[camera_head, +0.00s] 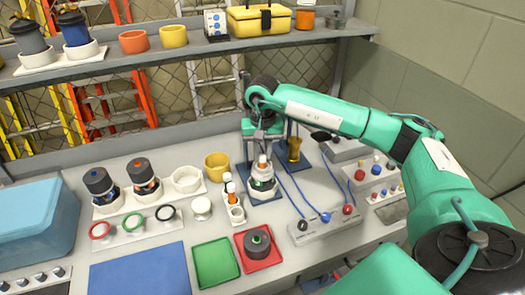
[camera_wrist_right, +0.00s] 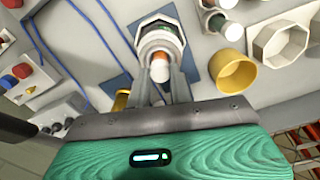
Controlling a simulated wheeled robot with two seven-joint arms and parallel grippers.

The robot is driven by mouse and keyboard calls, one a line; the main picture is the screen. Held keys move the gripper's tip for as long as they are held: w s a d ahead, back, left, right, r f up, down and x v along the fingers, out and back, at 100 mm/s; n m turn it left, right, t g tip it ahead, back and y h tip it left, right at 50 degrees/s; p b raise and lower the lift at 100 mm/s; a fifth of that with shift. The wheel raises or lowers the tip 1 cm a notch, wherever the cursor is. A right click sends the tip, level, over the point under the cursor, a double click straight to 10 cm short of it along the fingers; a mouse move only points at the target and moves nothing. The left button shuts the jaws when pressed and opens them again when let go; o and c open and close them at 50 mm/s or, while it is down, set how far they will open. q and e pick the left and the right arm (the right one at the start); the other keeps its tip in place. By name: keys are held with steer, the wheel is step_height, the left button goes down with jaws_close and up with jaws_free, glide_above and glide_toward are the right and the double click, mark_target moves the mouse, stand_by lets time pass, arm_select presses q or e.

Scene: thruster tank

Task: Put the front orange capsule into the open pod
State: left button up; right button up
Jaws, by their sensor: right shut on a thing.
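My right gripper (camera_head: 262,150) points down above the open pod. It is shut on an orange capsule (camera_head: 263,165) with a white end, which also shows between the fingers in the right wrist view (camera_wrist_right: 159,68). The open pod (camera_head: 262,192), white-rimmed with green inside, stands on a blue mat; it also shows in the right wrist view (camera_wrist_right: 157,26). The capsule's lower end is at the pod's mouth; I cannot tell how deep it sits. A white rack (camera_head: 237,214) to the left holds other white-ended capsules (camera_head: 230,190) and has an empty front hole. My left gripper is not in view.
A yellow cup (camera_head: 217,166) stands left of the pod, and a gold part (camera_head: 294,149) on a blue mat stands to its right. A panel with cables and knobs (camera_head: 325,222) lies front right. Green (camera_head: 215,264) and red (camera_head: 270,262) trays are in front.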

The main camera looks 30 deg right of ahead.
steer(key=o, duration=0.8)
steer(key=shift+o, duration=0.2)
step_height(320, 180, up, 14)
steer(key=b, duration=0.3)
steer(key=shift+f, duration=0.15)
